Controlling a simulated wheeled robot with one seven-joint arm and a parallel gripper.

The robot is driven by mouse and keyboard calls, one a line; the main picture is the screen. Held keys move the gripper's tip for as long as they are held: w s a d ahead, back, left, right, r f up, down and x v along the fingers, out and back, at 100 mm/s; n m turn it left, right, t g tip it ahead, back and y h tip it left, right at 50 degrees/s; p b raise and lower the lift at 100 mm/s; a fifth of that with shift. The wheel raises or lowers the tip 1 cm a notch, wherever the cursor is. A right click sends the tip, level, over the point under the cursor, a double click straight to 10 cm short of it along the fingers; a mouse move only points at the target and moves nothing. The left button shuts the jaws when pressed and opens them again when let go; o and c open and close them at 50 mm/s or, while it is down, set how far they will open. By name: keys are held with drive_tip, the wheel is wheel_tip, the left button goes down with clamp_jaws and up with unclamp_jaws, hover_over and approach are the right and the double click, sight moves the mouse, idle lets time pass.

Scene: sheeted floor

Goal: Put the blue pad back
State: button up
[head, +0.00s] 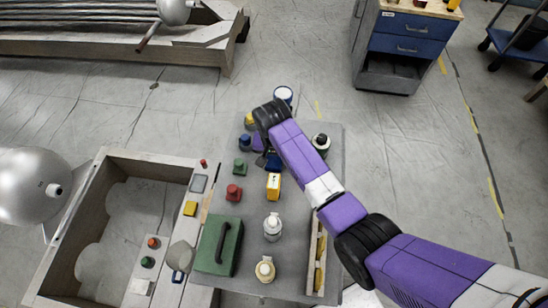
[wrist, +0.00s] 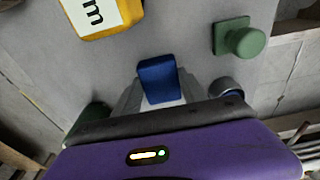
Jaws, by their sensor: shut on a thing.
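The blue pad (wrist: 158,79) is a small rounded block between the two fingers of my gripper (wrist: 159,92) in the wrist view. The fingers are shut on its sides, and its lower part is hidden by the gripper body. Only a little dark blue shows there beneath the wrist. I cannot tell whether the pad touches the surface.
A yellow pad (head: 190,208) and a grey pad (head: 198,183) sit on the rim of the open wooden box (head: 80,215) at left. A red knobbed piece (head: 234,193), a green case (head: 232,247) and bottles (head: 272,228) crowd the mat. A blue-drawer cabinet (head: 405,45) stands behind.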

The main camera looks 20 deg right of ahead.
sight(273, 164)
drive_tip(key=o, duration=1.4)
drive_tip(key=shift+f, duration=0.1)
drive_tip(key=shift+o, duration=0.2)
wheel_tip(273, 164, up, 12)
drive_tip(key=s, duration=0.1)
drive_tip(key=shift+a, duration=0.4)
